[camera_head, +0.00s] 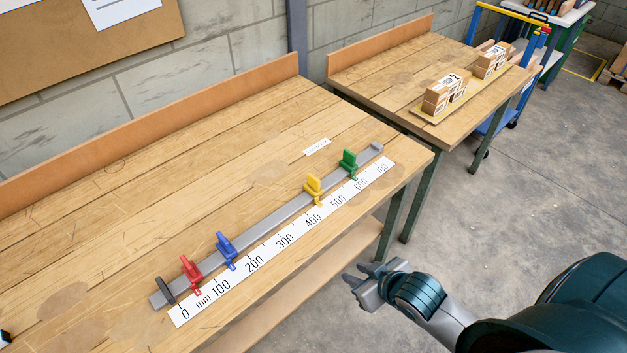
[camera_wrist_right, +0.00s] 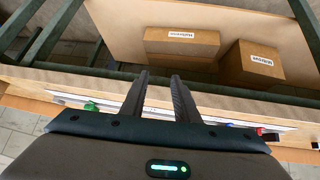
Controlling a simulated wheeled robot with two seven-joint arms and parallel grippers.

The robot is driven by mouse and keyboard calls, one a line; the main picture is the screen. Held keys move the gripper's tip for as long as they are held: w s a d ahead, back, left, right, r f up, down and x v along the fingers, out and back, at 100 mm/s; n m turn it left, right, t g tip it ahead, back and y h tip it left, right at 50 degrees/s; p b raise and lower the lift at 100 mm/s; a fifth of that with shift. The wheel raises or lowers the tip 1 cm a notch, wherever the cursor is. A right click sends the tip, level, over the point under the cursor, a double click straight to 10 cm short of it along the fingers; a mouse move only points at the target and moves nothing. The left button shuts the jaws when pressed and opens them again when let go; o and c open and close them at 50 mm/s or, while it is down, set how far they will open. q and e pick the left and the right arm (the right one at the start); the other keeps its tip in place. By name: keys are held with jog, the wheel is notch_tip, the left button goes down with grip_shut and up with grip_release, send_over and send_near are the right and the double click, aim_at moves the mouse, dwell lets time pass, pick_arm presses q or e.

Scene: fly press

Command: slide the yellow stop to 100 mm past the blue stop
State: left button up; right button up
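The yellow stop (camera_head: 313,187) sits on a grey rail (camera_head: 290,212) along the bench, its pointer a little past the 400 mark. The blue stop (camera_head: 226,249) is on the same rail, further left, with its pointer between 100 and 200. A white scale (camera_head: 270,249) marked in mm runs along the rail's front side. My right gripper (camera_head: 352,277) is off the bench's front edge, apart from all stops. Its two fingers also show in the right wrist view (camera_wrist_right: 162,90), parted with nothing between them. My left gripper is not in view.
A red stop (camera_head: 191,273) is left of the blue one; a green stop (camera_head: 348,163) is right of the yellow one. Cardboard boxes (camera_wrist_right: 182,42) lie below the bench. A second bench (camera_head: 390,62) holds boxes.

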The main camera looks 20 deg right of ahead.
aim_at(319, 181)
jog(key=w+d+r+n+t+y, duration=0.1)
jog(key=w+d+r+t+y, duration=0.2)
jog(key=w+d+r, duration=0.3)
jog(key=w+r+t, duration=0.1)
jog(key=w+r, duration=0.4)
jog(key=w, duration=0.2)
jog(key=shift+w+r+t, duration=0.15)
jog(key=shift+r+t, duration=0.25)
jog(key=shift+w+d, duration=0.1)
jog(key=p+x, duration=0.4)
jog(key=x, duration=1.1)
jog(key=shift+w+f, duration=0.15)
jog(key=shift+w, duration=0.05)
jog(key=shift+w+a+f, duration=0.4)
jog(key=shift+w+a, duration=0.05)
jog(key=shift+w, duration=0.25)
grip_shut()
